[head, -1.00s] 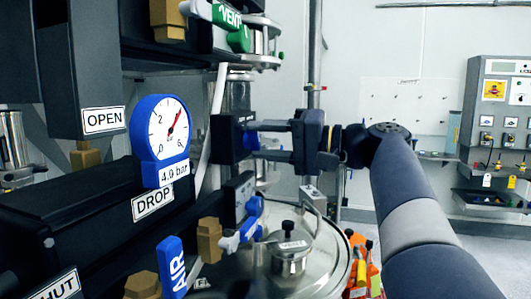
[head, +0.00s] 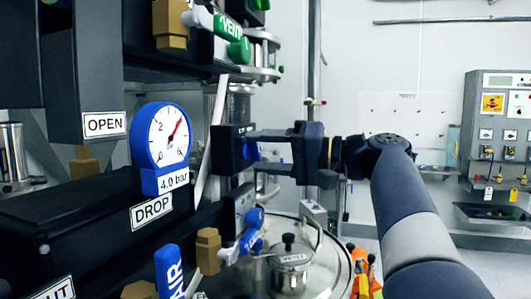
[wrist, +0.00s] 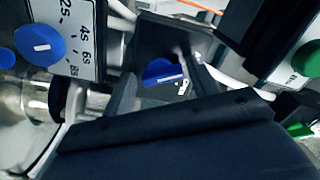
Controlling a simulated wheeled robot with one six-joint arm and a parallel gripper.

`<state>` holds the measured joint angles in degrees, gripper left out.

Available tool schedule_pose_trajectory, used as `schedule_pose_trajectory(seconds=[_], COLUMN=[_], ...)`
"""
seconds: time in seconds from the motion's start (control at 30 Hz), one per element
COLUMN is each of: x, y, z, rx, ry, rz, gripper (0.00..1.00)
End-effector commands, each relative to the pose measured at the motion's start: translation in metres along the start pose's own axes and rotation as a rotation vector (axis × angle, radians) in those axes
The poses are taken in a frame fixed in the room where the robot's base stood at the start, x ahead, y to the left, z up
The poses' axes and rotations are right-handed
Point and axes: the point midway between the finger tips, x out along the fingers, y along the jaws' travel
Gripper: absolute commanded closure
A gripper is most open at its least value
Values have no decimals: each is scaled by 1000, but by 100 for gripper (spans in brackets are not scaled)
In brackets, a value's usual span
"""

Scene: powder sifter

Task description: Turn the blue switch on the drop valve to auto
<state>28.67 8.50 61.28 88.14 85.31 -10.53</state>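The blue switch (head: 252,151) sits on the right face of a small dark box (head: 227,150), beside the column behind the DROP valve. My gripper (head: 258,150) reaches in from the right, with one finger above the switch and one below. In the wrist view the blue switch (wrist: 163,71) with a white line shows between the two fingers of my gripper (wrist: 163,82). The fingers look apart, and I see no clear contact with the switch. The lettering beside it is mostly hidden, so its setting is unreadable.
A blue gauge (head: 166,140) reading 4.0 bar and the DROP label (head: 151,212) are at left. A blue-handled valve (head: 243,240) is below my gripper, a green VENT handle (head: 232,38) above. The wrist view shows another blue knob (wrist: 40,44) at left.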

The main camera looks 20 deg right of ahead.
Motion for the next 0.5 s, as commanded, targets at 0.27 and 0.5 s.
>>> schedule_pose_trajectory(seconds=[0.27,0.5], x=[0,-11], y=[-1,0], z=[0,-1], rx=[0,-1], ry=[1,4], rz=[-1,0], gripper=[34,34])
